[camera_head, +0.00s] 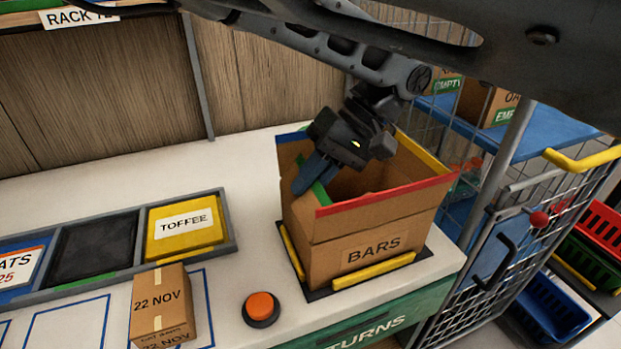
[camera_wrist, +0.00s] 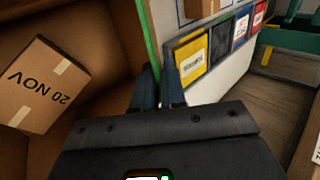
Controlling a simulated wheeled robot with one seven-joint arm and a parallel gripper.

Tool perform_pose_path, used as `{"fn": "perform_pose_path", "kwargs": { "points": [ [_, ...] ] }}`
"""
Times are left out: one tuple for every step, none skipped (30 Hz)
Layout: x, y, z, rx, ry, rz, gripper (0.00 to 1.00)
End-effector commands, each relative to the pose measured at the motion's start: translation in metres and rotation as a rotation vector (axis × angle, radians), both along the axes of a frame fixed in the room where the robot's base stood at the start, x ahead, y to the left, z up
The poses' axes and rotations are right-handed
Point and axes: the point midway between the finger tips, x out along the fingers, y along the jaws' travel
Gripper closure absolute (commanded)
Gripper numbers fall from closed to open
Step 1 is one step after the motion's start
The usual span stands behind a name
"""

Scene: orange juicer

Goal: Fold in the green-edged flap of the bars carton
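The bars carton (camera_head: 340,264) stands on the counter at the centre right, its top open. Its red-edged flap (camera_head: 385,198) is at the front and its yellow-edged flap (camera_head: 424,154) at the right. The green-edged flap (camera_head: 322,193) is on the left side, partly hidden by my gripper (camera_head: 309,176). In the wrist view the green edge (camera_wrist: 150,38) runs down to between my fingertips (camera_wrist: 160,88), which are close together with the flap's edge between them. A small box marked 20 NOV (camera_wrist: 40,87) lies inside the carton.
A tray with a yellow TOFFEE compartment (camera_head: 186,225) is at the left. A box marked 22 NOV (camera_head: 160,302) and an orange button (camera_head: 261,308) stand in front. A wire cage (camera_head: 500,235) borders the counter at the right. The counter behind the tray is clear.

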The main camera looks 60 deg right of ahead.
Motion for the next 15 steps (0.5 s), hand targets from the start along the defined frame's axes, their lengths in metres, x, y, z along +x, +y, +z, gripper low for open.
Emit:
{"fn": "perform_pose_path", "kwargs": {
  "points": [
    [0.0, -0.0001, 0.0001, 0.0, 0.0, 0.0, 0.94],
    [-0.0001, -0.0001, 0.0002, 0.0, 0.0, 0.0, 0.97],
    [-0.0001, -0.0001, 0.0002, 0.0, 0.0, 0.0, 1.0],
    [-0.0001, -0.0001, 0.0002, 0.0, 0.0, 0.0, 1.0],
    [-0.0001, -0.0001, 0.0002, 0.0, 0.0, 0.0, 1.0],
    [-0.0001, -0.0001, 0.0002, 0.0, 0.0, 0.0, 1.0],
    [-0.0001, -0.0002, 0.0002, 0.0, 0.0, 0.0, 1.0],
    [0.0, -0.0002, 0.0002, 0.0, 0.0, 0.0, 1.0],
    [0.0, -0.0002, 0.0002, 0.0, 0.0, 0.0, 1.0],
    [-0.0001, -0.0002, 0.0002, 0.0, 0.0, 0.0, 1.0],
    [0.0, -0.0002, 0.0002, 0.0, 0.0, 0.0, 1.0],
    [-0.0001, -0.0003, -0.0003, 0.001, -0.002, -0.001, 1.0],
    [-0.0001, -0.0005, -0.0011, 0.004, -0.003, -0.001, 1.0],
    [-0.0002, -0.001, -0.0021, 0.009, -0.006, -0.001, 1.0],
    [-0.0003, -0.0015, -0.0038, 0.019, -0.013, -0.003, 1.0]
  ]
}}
